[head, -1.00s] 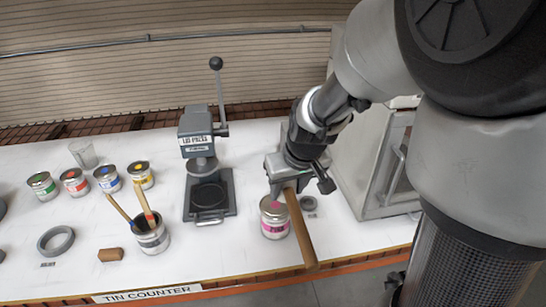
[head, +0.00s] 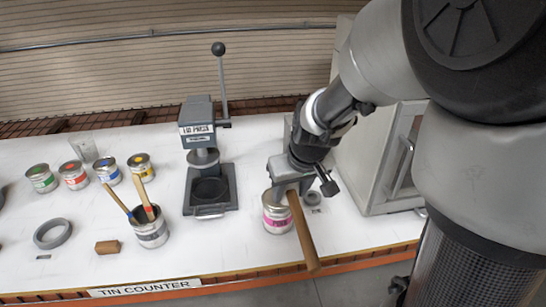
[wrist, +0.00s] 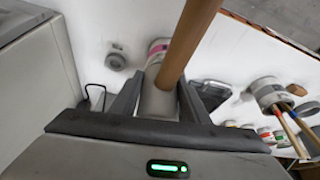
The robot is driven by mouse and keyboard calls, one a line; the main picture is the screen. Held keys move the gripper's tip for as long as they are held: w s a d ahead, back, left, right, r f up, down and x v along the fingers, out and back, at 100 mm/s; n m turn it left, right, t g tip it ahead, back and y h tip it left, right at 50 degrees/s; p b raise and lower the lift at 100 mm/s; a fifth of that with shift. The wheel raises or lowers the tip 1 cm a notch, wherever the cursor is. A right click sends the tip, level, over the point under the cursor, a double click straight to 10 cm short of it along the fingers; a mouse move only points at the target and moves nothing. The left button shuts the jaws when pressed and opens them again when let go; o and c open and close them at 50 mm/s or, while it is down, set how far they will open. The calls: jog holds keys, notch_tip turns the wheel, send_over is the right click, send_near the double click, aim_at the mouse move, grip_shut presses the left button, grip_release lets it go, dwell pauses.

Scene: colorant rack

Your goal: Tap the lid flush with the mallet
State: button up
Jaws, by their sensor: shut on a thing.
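My gripper (head: 292,180) is shut on a mallet with a long wooden handle (head: 303,232). The handle slants down toward the counter's front edge. In the wrist view the handle (wrist: 190,40) rises from the pale mallet head (wrist: 158,100) between the fingers. A tin with a pink label (head: 277,216) stands upright on the counter just below and left of the gripper. It also shows behind the mallet in the wrist view (wrist: 156,50). The gripper and mallet hide part of its top, so I cannot tell whether the lid is flush or whether the mallet touches it.
A lid press (head: 210,190) stands left of the tin. Left of it are a tin holding brushes (head: 151,232), several coloured tins (head: 73,175), a grey ring (head: 53,233) and a brown block (head: 108,247). A grey cabinet (head: 375,160) stands close on the right.

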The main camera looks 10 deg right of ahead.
jog(key=shift+f, duration=0.4)
notch_tip(320, 180, down, 3)
jog(key=b, duration=0.3)
jog(key=shift+r, duration=0.25)
jog(key=shift+c, duration=0.6)
notch_tip(320, 180, up, 5)
jog(key=p, duration=0.4)
jog(key=shift+r, duration=0.1)
